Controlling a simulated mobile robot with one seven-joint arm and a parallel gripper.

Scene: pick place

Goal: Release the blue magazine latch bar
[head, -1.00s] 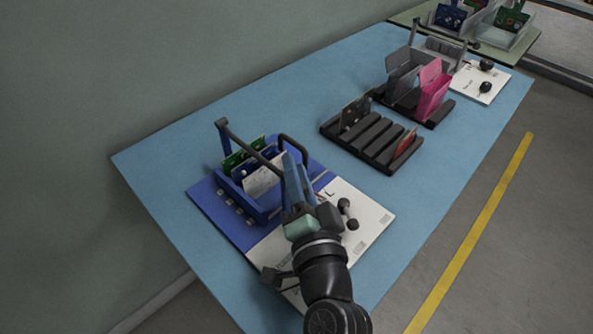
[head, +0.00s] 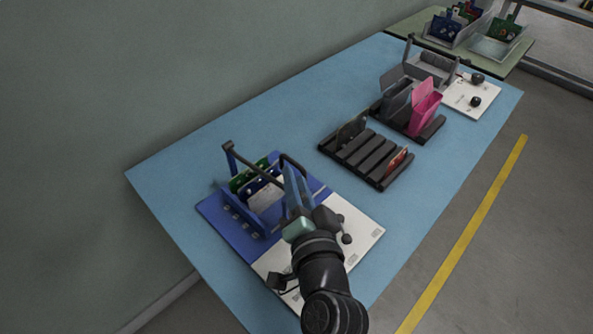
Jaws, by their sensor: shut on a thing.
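The blue magazine (head: 236,207) stands on a blue and white board at the near left of the table. Upright cards are inside it, one green (head: 243,178) and one whitish (head: 266,195). The dark latch bar (head: 256,166) runs slantwise across its top, from a post at the back left toward my gripper. A pale blue upright plate (head: 294,187) hides the bar's near end. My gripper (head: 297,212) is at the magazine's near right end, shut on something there. It looks like the latch bar's end, but the contact is hidden behind my gripper and the plate.
The board's white part (head: 365,232) carries dark knobs (head: 346,238) right beside my gripper. A black slotted rack (head: 352,158) with a few cards stands farther right. Beyond it are grey and pink holders (head: 424,107). Blue table surface (head: 225,136) is bare behind the magazine.

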